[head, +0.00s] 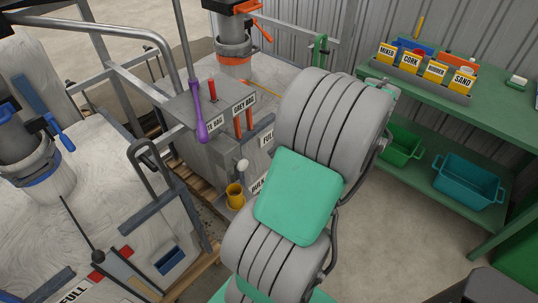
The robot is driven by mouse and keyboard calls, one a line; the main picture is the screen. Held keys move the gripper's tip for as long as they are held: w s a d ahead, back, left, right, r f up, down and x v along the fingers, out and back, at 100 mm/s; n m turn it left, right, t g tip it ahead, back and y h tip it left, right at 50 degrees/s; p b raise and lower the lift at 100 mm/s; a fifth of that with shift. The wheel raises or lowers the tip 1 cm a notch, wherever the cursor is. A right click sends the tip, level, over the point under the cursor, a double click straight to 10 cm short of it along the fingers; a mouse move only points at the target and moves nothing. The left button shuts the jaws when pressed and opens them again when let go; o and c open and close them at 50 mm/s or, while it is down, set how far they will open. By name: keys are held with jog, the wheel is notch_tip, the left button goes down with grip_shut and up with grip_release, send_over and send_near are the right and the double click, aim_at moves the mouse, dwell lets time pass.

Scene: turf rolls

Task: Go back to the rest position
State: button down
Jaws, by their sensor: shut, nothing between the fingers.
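My own arm, with thick grey ringed links and green covers, rises through the middle of the head view. It bends upward and to the right, in front of the grey post and the floor. My gripper does not show in this view, so its fingers cannot be seen. The arm hides part of the floor and of what stands behind it.
Large pale bags (95,185) with spouts stand on pallets at left, beside metal rails. A grey labelled box (205,105) holds a purple-handled tool (198,100). At right, a green bench (500,110) carries yellow labelled cards (411,62); a teal crate (468,180) sits below.

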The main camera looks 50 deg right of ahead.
dwell(0.4)
jog(key=s+f+m+g+h, duration=0.15)
jog(key=s+f+m, duration=0.3)
jog(key=m, duration=0.95)
jog(key=s+f+m+g+h, duration=0.15)
jog(key=s+f+m, duration=0.3)
jog(key=m, duration=0.85)
jog(key=w+a+r+n, duration=0.3)
jog(key=w+a, duration=0.2)
jog(key=a, duration=0.5)
jog(key=w+a+r+n+h, duration=0.1)
jog(key=w+a+r+n, duration=0.2)
jog(key=a, duration=0.7)
jog(key=w+a+r+n, duration=0.4)
jog(key=w+a, duration=0.3)
jog(key=a, duration=0.3)
jog(key=shift+w+a+n, duration=0.25)
jog(key=shift+a+n, duration=0.05)
jog(key=shift+n, duration=0.2)
